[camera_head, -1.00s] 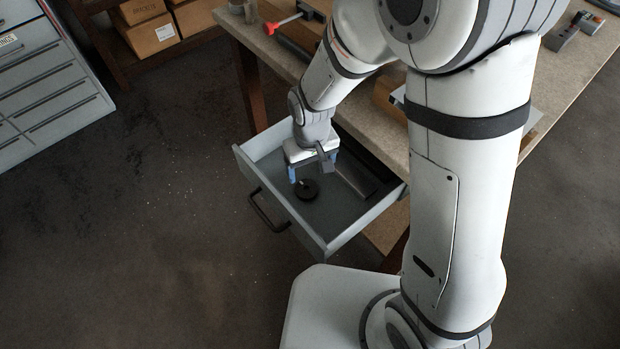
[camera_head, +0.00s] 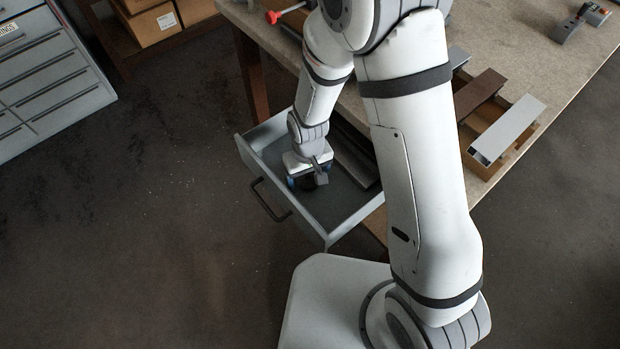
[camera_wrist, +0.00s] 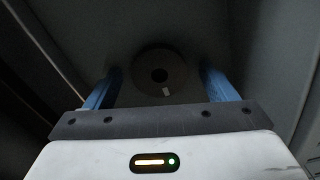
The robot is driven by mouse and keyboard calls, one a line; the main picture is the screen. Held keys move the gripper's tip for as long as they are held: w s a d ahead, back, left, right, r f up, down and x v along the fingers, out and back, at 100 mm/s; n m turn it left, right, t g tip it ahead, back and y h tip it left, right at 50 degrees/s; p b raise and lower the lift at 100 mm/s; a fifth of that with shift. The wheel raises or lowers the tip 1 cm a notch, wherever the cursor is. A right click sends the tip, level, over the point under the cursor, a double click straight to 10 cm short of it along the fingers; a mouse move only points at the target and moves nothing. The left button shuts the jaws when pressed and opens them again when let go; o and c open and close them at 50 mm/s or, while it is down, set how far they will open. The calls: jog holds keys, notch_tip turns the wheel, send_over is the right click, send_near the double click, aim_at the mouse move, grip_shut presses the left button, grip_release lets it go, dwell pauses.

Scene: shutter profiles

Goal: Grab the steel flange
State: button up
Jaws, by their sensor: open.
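The flange (camera_wrist: 180,72) is a dark, round disc with a hole in its middle and a small light mark near its edge. It lies on the floor of the open drawer (camera_head: 325,228). In the head view the flange is mostly hidden under my gripper (camera_head: 306,181). In the wrist view my gripper (camera_wrist: 160,90) is open, with one blue finger on each side of the flange. There are gaps between the fingers and the disc. I cannot tell how high the fingertips are above the drawer floor.
Dark long profiles (camera_head: 352,158) lie in the drawer to the right of my gripper. The drawer walls stand close around it. On the bench (camera_head: 530,55) above are a wooden box with profiles (camera_head: 510,130) and a red-ended tool (camera_head: 273,17). A grey cabinet (camera_head: 50,80) stands at left.

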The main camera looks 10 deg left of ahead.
jog(key=shift+c, duration=0.4)
jog(key=c, duration=1.2)
